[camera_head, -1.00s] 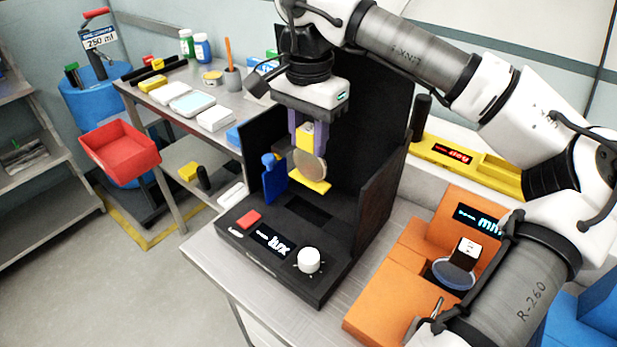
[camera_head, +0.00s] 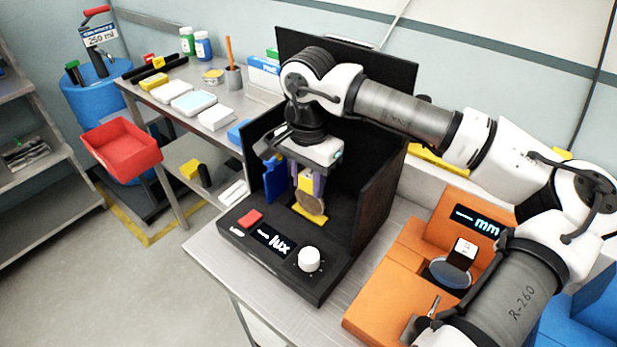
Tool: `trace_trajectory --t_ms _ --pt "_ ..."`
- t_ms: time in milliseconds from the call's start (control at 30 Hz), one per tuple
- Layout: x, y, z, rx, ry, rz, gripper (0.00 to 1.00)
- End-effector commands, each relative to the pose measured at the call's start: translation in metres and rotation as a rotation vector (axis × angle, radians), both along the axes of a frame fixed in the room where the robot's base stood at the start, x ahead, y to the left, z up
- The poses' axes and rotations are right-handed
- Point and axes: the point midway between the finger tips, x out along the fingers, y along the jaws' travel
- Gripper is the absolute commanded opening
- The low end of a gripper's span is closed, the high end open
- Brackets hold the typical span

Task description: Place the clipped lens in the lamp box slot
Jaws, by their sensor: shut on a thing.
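My gripper (camera_head: 308,182) points down inside the black lamp box (camera_head: 372,190), between its side walls. It is shut on the lens (camera_head: 311,202), a round brownish disc held upright in a yellow clip (camera_head: 306,180). The clip's yellow foot (camera_head: 304,214) is low, close to the box floor, behind the front panel. I cannot tell whether it touches the floor. The slot is hidden behind the clip and the front panel.
A blue part (camera_head: 274,180) stands just left of the gripper inside the box. An orange mm gauge (camera_head: 385,285) with a round dish (camera_head: 450,273) sits to the right. A side bench with white boxes (camera_head: 193,103) and a red bin (camera_head: 120,149) are at left.

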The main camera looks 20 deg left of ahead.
Motion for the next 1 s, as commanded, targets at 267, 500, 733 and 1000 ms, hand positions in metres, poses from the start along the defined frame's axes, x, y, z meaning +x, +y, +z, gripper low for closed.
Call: trace_trajectory --t_ms 267,500,733,1000 --pt "0.0 0.0 -0.002 0.0 0.0 0.0 0.54" --pt "0.0 0.0 -0.001 0.0 0.0 0.0 0.54" --pt "0.001 0.0 0.017 -0.001 -0.004 -0.002 0.54" --pt "0.001 0.001 0.076 0.0 -0.003 -0.001 0.54"
